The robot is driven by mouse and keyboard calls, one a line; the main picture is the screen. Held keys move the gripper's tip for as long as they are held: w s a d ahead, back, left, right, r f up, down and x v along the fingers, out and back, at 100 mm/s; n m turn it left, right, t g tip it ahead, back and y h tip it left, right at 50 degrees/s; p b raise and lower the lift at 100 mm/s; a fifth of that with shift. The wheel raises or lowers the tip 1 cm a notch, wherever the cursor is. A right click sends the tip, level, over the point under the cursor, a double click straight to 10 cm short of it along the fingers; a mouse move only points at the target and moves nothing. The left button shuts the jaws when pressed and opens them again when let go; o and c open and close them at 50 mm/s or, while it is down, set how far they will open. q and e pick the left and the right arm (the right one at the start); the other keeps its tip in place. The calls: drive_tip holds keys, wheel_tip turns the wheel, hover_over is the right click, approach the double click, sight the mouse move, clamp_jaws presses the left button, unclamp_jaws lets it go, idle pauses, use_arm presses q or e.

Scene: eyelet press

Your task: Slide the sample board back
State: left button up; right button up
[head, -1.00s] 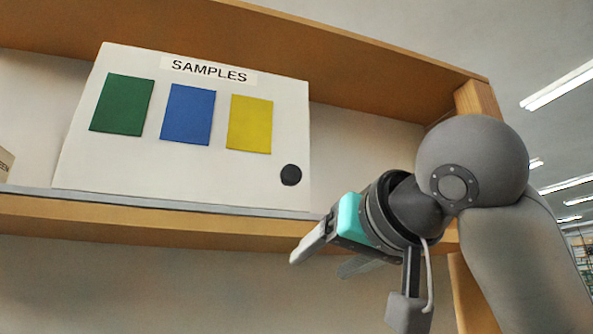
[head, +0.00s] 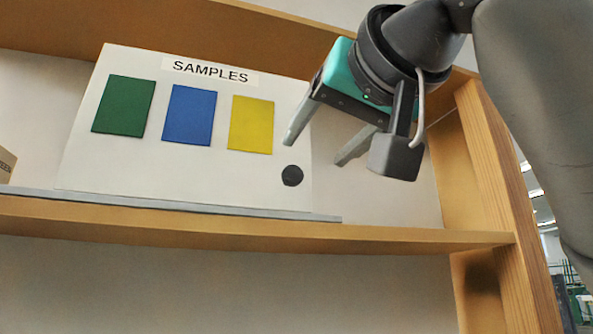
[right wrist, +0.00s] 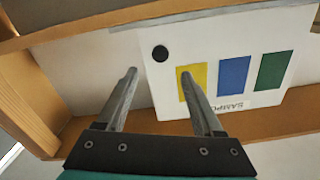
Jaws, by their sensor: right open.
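The white sample board (head: 200,178) stands upright on the shelf in the head view, with a SAMPLES label and green, blue and yellow patches. A round black knob (head: 292,176) sits at its lower right corner. My right gripper (head: 315,150) is open and empty, in front of the board's right edge, above and right of the knob. In the right wrist view the board (right wrist: 210,50) appears upside down, with the knob (right wrist: 160,53) beyond and between the two open fingers (right wrist: 163,85). My left gripper is not in view.
A grey rail (head: 200,207) runs along the shelf (head: 400,238) under the board and ends a little right of it. A wooden side post (head: 505,200) stands at the right. A cardboard box (head: 5,164) shows at the far left. The shelf between board and post is clear.

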sight(295, 172)
drive_tip(key=p+x, duration=0.1)
drive_tip(key=x, duration=0.7)
drive_tip(key=shift+w+a, duration=0.15)
drive_tip(key=shift+w, duration=0.2)
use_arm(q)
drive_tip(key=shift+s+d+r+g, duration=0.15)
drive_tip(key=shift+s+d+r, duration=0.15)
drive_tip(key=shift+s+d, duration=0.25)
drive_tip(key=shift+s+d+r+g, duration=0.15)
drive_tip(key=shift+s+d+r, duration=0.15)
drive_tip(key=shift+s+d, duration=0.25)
use_arm(e)
drive_tip(key=shift+w, duration=0.3)
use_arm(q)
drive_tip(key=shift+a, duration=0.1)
use_arm(e)
drive_tip(key=shift+c, duration=0.4)
drive_tip(key=c, duration=0.7)
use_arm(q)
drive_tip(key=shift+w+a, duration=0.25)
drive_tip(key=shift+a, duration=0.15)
use_arm(e)
clamp_jaws()
